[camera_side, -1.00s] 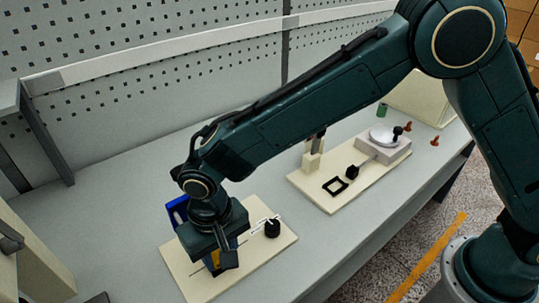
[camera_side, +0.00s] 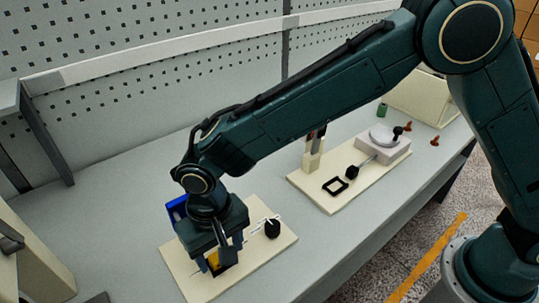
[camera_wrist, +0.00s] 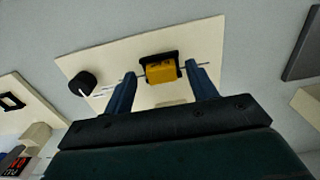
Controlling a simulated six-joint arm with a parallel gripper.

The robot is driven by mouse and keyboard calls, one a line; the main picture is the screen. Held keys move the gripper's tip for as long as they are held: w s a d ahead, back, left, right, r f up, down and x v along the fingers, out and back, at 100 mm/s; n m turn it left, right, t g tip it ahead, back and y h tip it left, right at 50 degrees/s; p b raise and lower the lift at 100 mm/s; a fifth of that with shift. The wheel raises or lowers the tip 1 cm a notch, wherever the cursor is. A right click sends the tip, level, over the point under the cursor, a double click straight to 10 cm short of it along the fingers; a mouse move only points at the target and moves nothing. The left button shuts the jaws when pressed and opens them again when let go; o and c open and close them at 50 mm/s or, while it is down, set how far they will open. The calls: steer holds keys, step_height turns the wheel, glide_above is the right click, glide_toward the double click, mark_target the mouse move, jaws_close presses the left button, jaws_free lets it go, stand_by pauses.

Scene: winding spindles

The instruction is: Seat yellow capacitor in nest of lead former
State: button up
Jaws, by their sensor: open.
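The yellow capacitor (camera_wrist: 160,73) sits at the black nest (camera_wrist: 172,57) of the lead former, on a cream base plate (camera_wrist: 92,62). Its thin leads stick out to both sides. My gripper (camera_wrist: 164,88) is open, with one blue finger on each side of the capacitor and gaps between. In the side view, my gripper (camera_side: 220,262) points down over the plate, and the yellow capacitor (camera_side: 213,261) shows between the fingers. The nest is mostly hidden there, and how deep the capacitor sits cannot be told.
A black knob (camera_side: 272,229) stands on the same plate, right of my gripper. A blue bin (camera_side: 177,210) is behind it. A second cream board (camera_side: 318,196) with a black square frame (camera_side: 335,186) lies further right. Bare bench lies between the boards.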

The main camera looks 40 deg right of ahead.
step_height(320, 180, up, 11)
stand_by(0.5)
stand_by(0.5)
steer(key=s+d+r+t, duration=0.1)
steer(key=d+r, duration=0.3)
steer(key=d, duration=0.3)
steer(key=s+d+r+t+y, duration=0.1)
steer(key=d+r, duration=0.3)
steer(key=d, duration=0.3)
steer(key=s+d+r, duration=0.1)
steer(key=d+r, duration=0.3)
steer(key=d, duration=0.3)
steer(key=s+d+f+t+h, duration=0.1)
steer(key=s+d+t, duration=0.2)
steer(key=s+d, duration=1.1)
steer(key=shift+s+d+f+t, duration=0.2)
steer(key=shift+d+f+t, duration=0.05)
steer(key=shift+f+t, duration=0.1)
